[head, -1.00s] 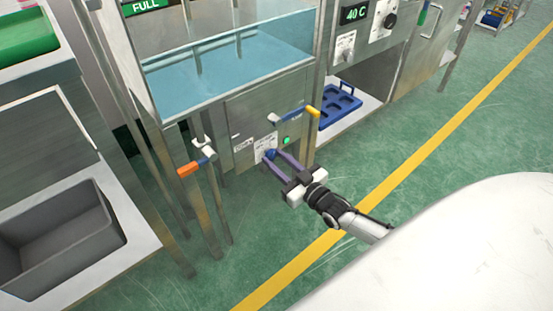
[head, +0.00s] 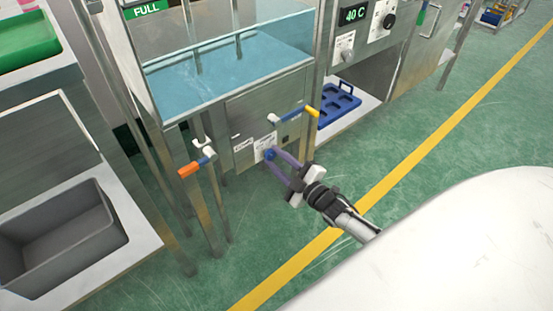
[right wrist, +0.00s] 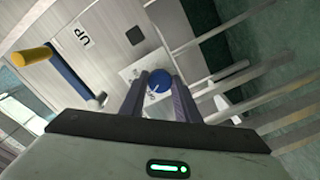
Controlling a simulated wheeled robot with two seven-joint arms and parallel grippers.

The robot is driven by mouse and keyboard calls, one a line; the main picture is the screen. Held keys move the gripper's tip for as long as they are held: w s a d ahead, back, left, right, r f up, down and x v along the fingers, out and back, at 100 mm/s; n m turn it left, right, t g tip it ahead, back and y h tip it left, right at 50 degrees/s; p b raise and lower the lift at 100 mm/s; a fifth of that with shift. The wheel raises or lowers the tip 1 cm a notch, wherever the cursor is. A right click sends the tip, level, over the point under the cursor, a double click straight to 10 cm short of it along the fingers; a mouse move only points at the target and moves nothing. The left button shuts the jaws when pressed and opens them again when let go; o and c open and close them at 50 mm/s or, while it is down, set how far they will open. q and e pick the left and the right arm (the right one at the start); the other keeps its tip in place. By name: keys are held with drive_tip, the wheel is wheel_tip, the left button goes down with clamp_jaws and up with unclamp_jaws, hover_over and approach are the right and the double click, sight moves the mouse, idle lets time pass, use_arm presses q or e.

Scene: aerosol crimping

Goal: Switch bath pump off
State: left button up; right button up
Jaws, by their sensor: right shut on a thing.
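A blue round knob (head: 270,153) is on the steel panel (head: 240,122) below the water bath (head: 228,68). My right gripper (head: 274,160) is shut on this knob, with a purple finger on either side. In the right wrist view the knob (right wrist: 159,81) shows between the fingertips, in front of a white label. An indicator (head: 285,140) on the panel is dark; it also shows as a dark square in the right wrist view (right wrist: 135,36). My left gripper is not in view.
A blue lever with a yellow tip (head: 312,111) sticks out just above the knob. An orange-tipped lever (head: 188,170) is to the left. The bath sign (head: 147,10) reads FULL. A grey bin (head: 60,238) stands at left. Green floor is free in front.

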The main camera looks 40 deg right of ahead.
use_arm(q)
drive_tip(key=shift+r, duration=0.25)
use_arm(e)
drive_tip(key=shift+f+n, duration=0.1)
drive_tip(key=shift+n, duration=0.3)
drive_tip(key=o, duration=1)
drive_tip(key=shift+o, duration=0.2)
drive_tip(key=shift+s, duration=0.15)
use_arm(q)
drive_tip(key=p, duration=0.1)
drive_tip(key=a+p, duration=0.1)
drive_tip(key=p, duration=0.1)
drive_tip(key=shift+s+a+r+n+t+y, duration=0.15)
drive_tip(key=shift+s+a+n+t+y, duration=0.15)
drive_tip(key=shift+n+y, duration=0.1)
use_arm(e)
drive_tip(key=s, duration=1)
drive_tip(key=shift+d, duration=0.4)
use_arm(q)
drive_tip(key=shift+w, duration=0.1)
use_arm(e)
drive_tip(key=shift+a, duration=0.1)
